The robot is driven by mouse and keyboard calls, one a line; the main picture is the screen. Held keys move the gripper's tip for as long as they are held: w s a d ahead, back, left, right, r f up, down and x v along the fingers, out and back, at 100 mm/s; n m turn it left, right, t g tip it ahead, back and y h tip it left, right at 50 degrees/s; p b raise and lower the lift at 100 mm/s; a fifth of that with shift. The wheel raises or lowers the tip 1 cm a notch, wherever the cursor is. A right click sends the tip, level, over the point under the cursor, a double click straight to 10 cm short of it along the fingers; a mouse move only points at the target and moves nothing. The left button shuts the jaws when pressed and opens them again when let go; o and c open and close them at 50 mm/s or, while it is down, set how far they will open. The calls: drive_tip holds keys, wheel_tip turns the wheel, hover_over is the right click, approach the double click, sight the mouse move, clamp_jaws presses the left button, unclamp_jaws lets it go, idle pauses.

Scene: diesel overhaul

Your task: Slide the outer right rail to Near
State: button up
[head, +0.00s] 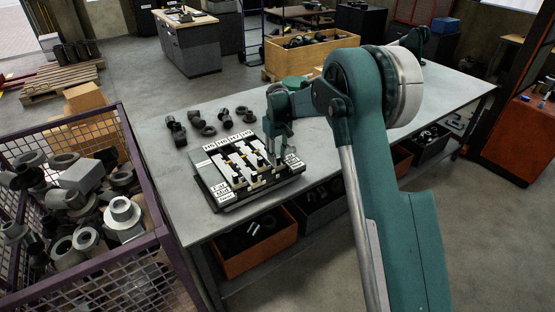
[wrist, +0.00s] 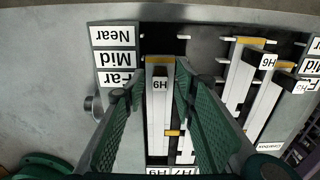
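The rail board (head: 229,196) lies on the bench, with labels H5, H6, H7 and H9 along its far edge. The outer right rail, H9 (wrist: 160,105), is a white bar with a yellow end, about level with the Mid label (wrist: 115,59) in the upside-down wrist view. The Near label (wrist: 112,36) is above Mid there, and Far is below. My gripper (wrist: 159,66) is over this rail, its green fingers apart on either side of it. I see no clear contact. In the head view my gripper (head: 279,157) is at the board's right side and hides part of it.
The neighbouring H6 rail (wrist: 241,75) and H5 rail lie to the right in the wrist view. Dark bolts and nuts (head: 208,131) lie behind the board. A mesh bin (head: 128,262) of metal parts stands left of the bench. The bench front left is clear.

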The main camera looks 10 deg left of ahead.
drive_tip(key=shift+f, duration=0.85)
clamp_jaws()
drive_tip(key=shift+s+d+b, duration=0.55)
drive_tip(key=shift+s+d, duration=0.85)
drive_tip(key=shift+f, duration=0.1)
unclamp_jaws()
drive_tip(key=shift+d, duration=0.1)
